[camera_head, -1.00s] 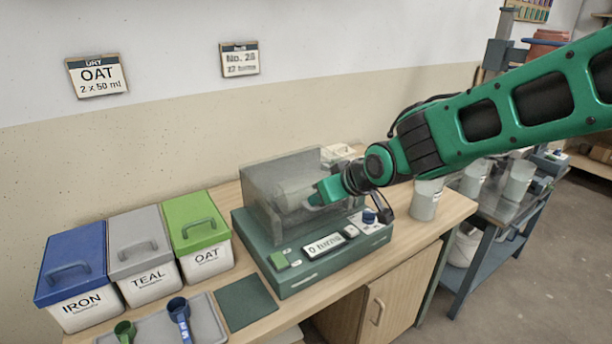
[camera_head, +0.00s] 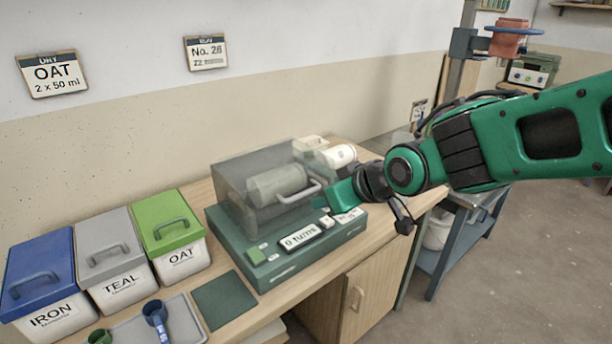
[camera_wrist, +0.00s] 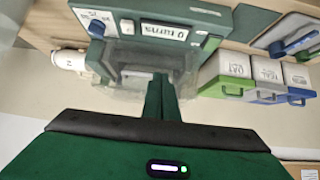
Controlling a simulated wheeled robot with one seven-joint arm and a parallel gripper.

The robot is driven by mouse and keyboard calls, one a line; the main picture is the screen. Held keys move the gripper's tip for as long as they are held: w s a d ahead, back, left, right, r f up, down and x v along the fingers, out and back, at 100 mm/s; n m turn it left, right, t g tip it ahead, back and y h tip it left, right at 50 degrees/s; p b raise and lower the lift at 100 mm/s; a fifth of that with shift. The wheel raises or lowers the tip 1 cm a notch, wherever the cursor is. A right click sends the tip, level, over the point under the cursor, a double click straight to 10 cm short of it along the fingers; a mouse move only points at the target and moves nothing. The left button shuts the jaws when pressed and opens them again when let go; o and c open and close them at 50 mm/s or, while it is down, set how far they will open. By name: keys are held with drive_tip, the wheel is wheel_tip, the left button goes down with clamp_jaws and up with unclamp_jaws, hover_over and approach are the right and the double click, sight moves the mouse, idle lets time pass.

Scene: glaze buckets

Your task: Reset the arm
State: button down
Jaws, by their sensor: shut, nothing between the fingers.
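My arm reaches in from the right in the head view. My gripper (camera_head: 322,203) is shut and empty, in front of the right part of the mixing machine. In the wrist view my gripper (camera_wrist: 161,82) shows as closed green fingers pointing at the machine. The green machine (camera_head: 300,262) has a clear hood (camera_head: 238,178) with a pale cylinder (camera_head: 277,184) inside. Its display (camera_head: 300,238) reads 0 turns. I cannot tell whether the gripper touches the machine.
Blue IRON (camera_head: 40,265), grey TEAL (camera_head: 105,245) and green OAT (camera_head: 168,220) bins stand at the left. A tray (camera_head: 185,325) with scoops and a dark green mat (camera_head: 224,300) lie in front. A white container (camera_head: 338,156) stands behind the machine. Floor at right is open.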

drive_tip(key=s+d+f+m+g+h, duration=0.1)
drive_tip(key=s+d+f+m+h, duration=0.15)
drive_tip(key=d, duration=0.85)
drive_tip(key=s+d+f+m+g+h, duration=0.1)
drive_tip(key=s+d+m+g+h, duration=0.2)
drive_tip(key=d, duration=0.8)
drive_tip(key=s+d+m+g, duration=0.2)
drive_tip(key=s+d+m, duration=0.2)
drive_tip(key=s, duration=0.5)
drive_tip(key=s+d+f+m+g, duration=0.1)
drive_tip(key=s+d+m, duration=0.3)
drive_tip(key=s+d, duration=0.4)
drive_tip(key=shift+s+f+g, duration=0.15)
drive_tip(key=shift+s+g, duration=0.35)
drive_tip(key=shift+s, duration=0.6)
drive_tip(key=shift+d, duration=0.1)
